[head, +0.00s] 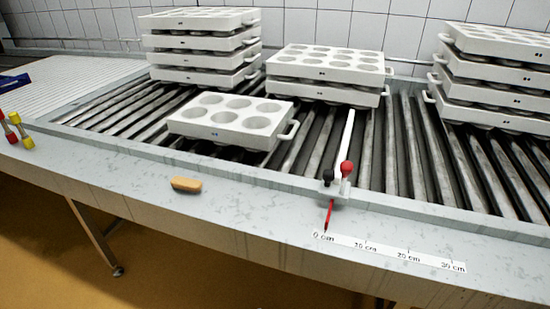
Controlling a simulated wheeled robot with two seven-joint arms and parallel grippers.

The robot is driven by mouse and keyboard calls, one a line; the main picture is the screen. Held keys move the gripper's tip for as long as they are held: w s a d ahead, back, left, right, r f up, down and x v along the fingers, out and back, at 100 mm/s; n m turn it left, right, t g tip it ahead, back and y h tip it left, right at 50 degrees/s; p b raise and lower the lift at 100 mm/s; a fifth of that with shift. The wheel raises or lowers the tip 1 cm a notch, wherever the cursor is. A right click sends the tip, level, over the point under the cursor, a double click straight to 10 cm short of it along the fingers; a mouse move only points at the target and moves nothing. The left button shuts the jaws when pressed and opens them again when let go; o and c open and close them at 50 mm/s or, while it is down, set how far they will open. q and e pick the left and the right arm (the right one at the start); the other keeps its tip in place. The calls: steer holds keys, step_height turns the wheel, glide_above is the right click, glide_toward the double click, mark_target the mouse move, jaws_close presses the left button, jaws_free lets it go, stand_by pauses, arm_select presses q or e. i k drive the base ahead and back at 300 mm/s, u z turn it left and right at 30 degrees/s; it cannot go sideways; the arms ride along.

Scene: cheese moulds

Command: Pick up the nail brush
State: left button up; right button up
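The nail brush appears to be the small orange-brown block (186,184) lying flat on the grey front ledge (255,205) of the conveyor, left of the middle in the head view. It is small, and I cannot make out any bristles. It stands clear of other things on the ledge. Neither of my grippers shows in the head view.
A single white mould (215,133) lies on the rollers behind the block. Stacked moulds stand at the back left (190,61), centre (323,92) and right (487,91). A ruler strip (388,251) and red pointer (329,214) are right; red-and-yellow pieces (14,119) stand far left.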

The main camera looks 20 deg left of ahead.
mark_target(187, 184)
steer(key=u, duration=0.95)
steer(key=k, duration=1.15)
steer(key=u, duration=0.35)
steer(key=i, duration=1.4)
steer(key=z, duration=0.3)
